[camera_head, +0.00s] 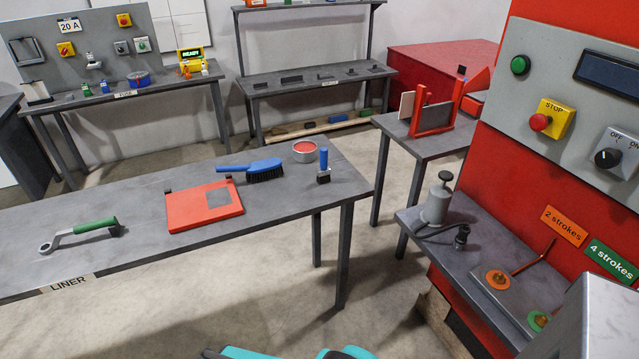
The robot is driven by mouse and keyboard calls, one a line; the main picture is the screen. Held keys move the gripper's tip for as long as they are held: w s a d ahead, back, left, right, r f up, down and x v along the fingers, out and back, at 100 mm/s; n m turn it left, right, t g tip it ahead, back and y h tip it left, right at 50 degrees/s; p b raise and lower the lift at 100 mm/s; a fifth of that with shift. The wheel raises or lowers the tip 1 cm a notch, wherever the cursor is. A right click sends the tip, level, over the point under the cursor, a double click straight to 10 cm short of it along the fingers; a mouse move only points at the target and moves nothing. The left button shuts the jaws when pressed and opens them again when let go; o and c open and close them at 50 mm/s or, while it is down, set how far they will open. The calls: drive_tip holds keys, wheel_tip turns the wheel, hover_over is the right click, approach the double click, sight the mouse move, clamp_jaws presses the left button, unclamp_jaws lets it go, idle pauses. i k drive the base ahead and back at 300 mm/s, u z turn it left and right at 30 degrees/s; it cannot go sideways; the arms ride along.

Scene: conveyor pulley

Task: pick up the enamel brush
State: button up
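A small brush (323,168) with a blue handle and a dark lower part stands upright near the right end of the long grey table. It is beside a round tin (305,151) with red contents, and I take it for the enamel brush. A larger blue-handled brush (254,170) with black bristles lies to its left on the same table. Teal parts of my arm show at the bottom edge, well in front of the table. My gripper is not in view.
The long table (130,191) also holds a red plate (204,203) with a grey square and a green-handled wrench (80,234). A red machine (560,120) with a grey shelf stands close on the right. Concrete floor (230,300) is open in front.

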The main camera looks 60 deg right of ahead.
sight(322, 174)
drive_tip(key=z, duration=0.3)
drive_tip(key=k, duration=0.9)
drive_tip(key=z, duration=0.25)
drive_tip(key=i, duration=0.7)
drive_tip(key=u, duration=0.05)
